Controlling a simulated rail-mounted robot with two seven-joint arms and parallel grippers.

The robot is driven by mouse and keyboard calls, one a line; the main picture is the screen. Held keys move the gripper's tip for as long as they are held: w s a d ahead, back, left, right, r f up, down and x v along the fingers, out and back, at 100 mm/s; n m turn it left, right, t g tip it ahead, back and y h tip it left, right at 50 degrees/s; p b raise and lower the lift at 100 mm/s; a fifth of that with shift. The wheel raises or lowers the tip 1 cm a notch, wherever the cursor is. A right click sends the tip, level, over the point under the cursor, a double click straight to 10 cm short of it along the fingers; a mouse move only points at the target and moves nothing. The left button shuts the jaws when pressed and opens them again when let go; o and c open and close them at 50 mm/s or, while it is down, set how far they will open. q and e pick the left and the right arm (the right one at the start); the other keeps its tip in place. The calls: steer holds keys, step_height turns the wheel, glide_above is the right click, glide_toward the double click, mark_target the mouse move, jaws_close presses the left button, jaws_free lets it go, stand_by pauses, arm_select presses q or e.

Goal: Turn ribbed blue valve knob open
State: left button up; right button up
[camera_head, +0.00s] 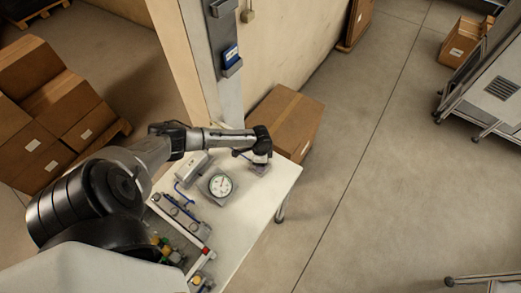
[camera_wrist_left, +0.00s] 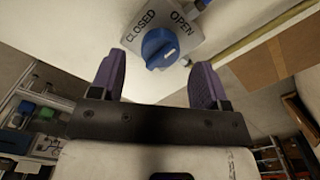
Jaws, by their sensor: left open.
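The blue valve knob (camera_wrist_left: 160,46) sits on a grey plate (camera_wrist_left: 190,42) lettered CLOSED and OPEN at the top middle of the left wrist view. Its exact turn position is hard to tell. My left gripper (camera_wrist_left: 155,78) is open, its two purple fingers on either side below the knob, with nothing between them. The fingers look apart from the knob. In the head view my left gripper (camera_head: 260,153) is at the far right part of the white table, above a small grey block, and hides the knob. My right gripper is not in view.
A round white gauge (camera_head: 221,185) and blue piping stand on the white table (camera_head: 238,225), left of the gripper. A cardboard box (camera_head: 285,118) is behind the table. A wall post (camera_head: 222,65) rises at the back.

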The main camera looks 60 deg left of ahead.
arm_select(q)
step_height(320, 180, up, 11)
steer(key=shift+r, duration=0.15)
stand_by(0.9)
